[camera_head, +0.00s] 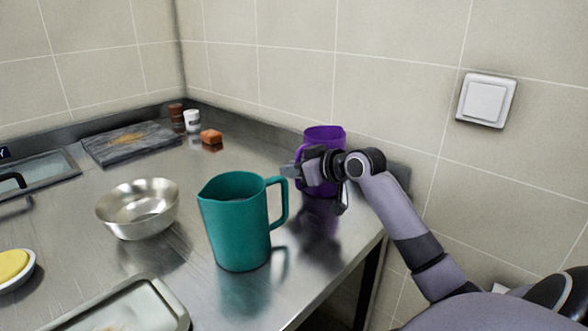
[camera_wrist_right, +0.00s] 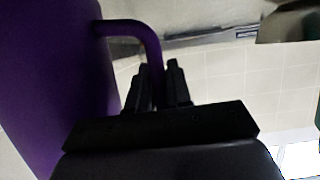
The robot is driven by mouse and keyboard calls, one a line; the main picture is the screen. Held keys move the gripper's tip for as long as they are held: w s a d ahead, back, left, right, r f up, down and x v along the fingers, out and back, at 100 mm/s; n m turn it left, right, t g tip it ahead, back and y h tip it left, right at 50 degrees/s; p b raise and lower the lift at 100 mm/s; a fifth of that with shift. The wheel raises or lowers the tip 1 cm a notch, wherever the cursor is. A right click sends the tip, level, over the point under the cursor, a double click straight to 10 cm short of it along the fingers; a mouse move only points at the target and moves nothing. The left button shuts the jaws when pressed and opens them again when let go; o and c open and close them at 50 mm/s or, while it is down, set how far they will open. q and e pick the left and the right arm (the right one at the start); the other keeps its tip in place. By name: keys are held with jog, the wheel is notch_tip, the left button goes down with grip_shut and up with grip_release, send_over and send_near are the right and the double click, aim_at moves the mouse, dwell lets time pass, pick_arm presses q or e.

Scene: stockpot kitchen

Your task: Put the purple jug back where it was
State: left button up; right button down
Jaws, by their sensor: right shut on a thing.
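The purple jug (camera_head: 324,138) is at the right rear of the steel counter, near the tiled wall. My right gripper (camera_head: 300,170) is at the jug and covers part of it in the head view. In the right wrist view the jug's body (camera_wrist_right: 55,75) fills the left side, and my right gripper (camera_wrist_right: 160,85) is shut on its handle (camera_wrist_right: 138,28). The jug looks upright. Its base is partly hidden, so I cannot tell whether it touches the counter. My left gripper is not in view.
A teal jug (camera_head: 235,225) stands in front, left of my right arm. A steel bowl (camera_head: 138,207), a dark board (camera_head: 130,143), an orange block (camera_head: 211,136), a white jar (camera_head: 192,121) and a tray (camera_head: 165,300) are farther left. The counter's right edge is close to the purple jug.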

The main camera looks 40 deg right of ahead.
jog(key=c, duration=1)
grip_release()
jog(key=shift+c, duration=0.2)
jog(key=v, duration=1.2)
